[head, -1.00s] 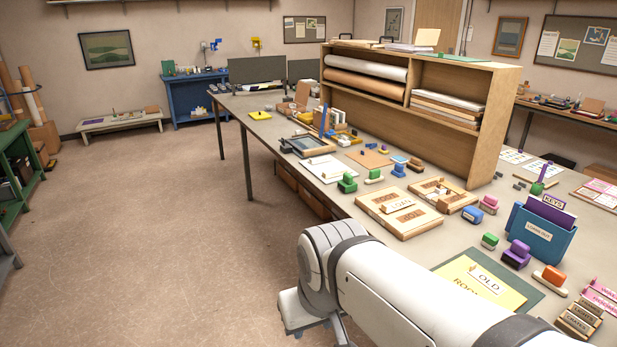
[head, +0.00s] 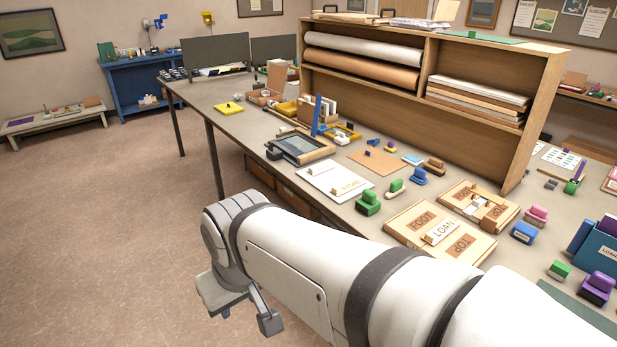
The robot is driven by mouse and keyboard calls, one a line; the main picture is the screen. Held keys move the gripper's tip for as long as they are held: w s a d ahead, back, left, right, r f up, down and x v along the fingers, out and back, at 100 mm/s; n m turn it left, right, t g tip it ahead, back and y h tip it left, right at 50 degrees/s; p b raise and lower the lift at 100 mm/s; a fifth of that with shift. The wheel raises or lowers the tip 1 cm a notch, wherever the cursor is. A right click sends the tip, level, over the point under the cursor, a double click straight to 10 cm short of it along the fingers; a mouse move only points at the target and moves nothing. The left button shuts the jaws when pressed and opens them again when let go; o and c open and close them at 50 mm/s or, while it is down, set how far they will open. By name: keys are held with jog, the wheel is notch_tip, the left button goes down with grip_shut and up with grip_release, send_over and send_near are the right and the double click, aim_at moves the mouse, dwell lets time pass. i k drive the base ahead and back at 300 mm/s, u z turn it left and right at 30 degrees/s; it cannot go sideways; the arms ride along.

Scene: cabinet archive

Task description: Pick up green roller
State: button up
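Several small green items stand on the long table. A dark green block-like one (head: 368,203) is beside the white board. A green one with a pale base (head: 396,188) stands just behind it to the right. A smaller green one with a pale base (head: 560,270) is at the right. I cannot tell which is the green roller. My gripper (head: 246,318) hangs over the floor in front of the table, pointing down and apart from every item. Its fingers look spread, with nothing seen between them. My arm hides part of the table's front edge.
A wooden shelf unit (head: 545,95) with paper rolls stands along the table's back. A lettered wooden board (head: 400,228), a white board (head: 322,180) and a dark framed screen (head: 290,146) crowd the table. The floor (head: 100,220) at left is clear.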

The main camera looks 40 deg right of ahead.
aim_at(369, 204)
jog(key=z, duration=0.45)
jog(key=i, duration=1.2)
jog(key=z, duration=1.1)
jog(key=i, duration=0.45)
jog(key=z, duration=0.25)
jog(key=k, duration=0.65)
jog(key=z, duration=0.25)
jog(key=i, duration=0.65)
jog(key=u, duration=0.15)
